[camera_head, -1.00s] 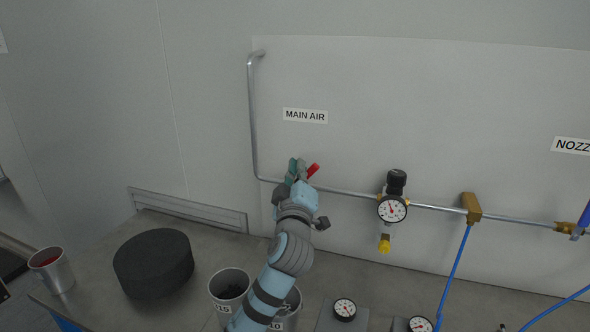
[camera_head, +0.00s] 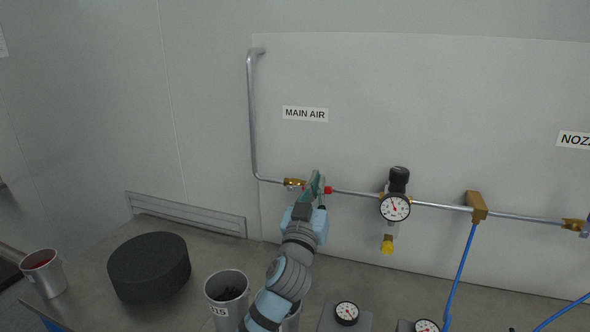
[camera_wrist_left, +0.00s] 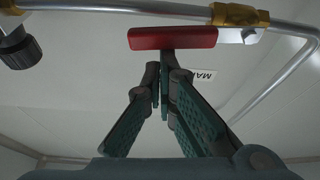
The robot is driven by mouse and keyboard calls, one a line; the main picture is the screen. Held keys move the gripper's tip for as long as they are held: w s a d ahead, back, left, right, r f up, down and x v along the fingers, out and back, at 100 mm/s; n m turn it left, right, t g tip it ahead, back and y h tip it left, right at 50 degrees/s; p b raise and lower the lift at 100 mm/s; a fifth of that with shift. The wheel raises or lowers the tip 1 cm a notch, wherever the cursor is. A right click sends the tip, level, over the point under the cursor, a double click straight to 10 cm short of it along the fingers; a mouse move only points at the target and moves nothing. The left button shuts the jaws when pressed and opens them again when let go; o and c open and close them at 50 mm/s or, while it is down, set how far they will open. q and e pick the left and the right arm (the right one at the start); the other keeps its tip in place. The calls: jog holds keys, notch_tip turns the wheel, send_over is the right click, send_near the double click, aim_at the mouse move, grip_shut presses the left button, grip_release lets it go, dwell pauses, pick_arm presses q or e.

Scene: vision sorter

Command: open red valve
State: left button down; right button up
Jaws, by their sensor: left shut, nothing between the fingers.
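The red valve handle (camera_head: 328,190) lies roughly along the metal pipe, right of its brass valve body (camera_head: 293,183), under the MAIN AIR label. My left gripper (camera_head: 316,180) is at the handle and hides its middle in the head view. In the left wrist view the whole red handle (camera_wrist_left: 172,38) shows, joined to the brass body (camera_wrist_left: 240,15). There the left gripper (camera_wrist_left: 163,78) is shut and empty, its fingertips close to the handle. I cannot tell whether they touch it. My right gripper is not in view.
A gauge with a black knob (camera_head: 398,178) sits on the pipe to the right, then a brass block (camera_head: 476,206) with a blue hose. Below on the bench are a black round block (camera_head: 149,267), metal cups (camera_head: 228,298) and small gauges (camera_head: 347,313).

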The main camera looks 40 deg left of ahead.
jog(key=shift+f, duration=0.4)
jog(key=shift+b, duration=0.3)
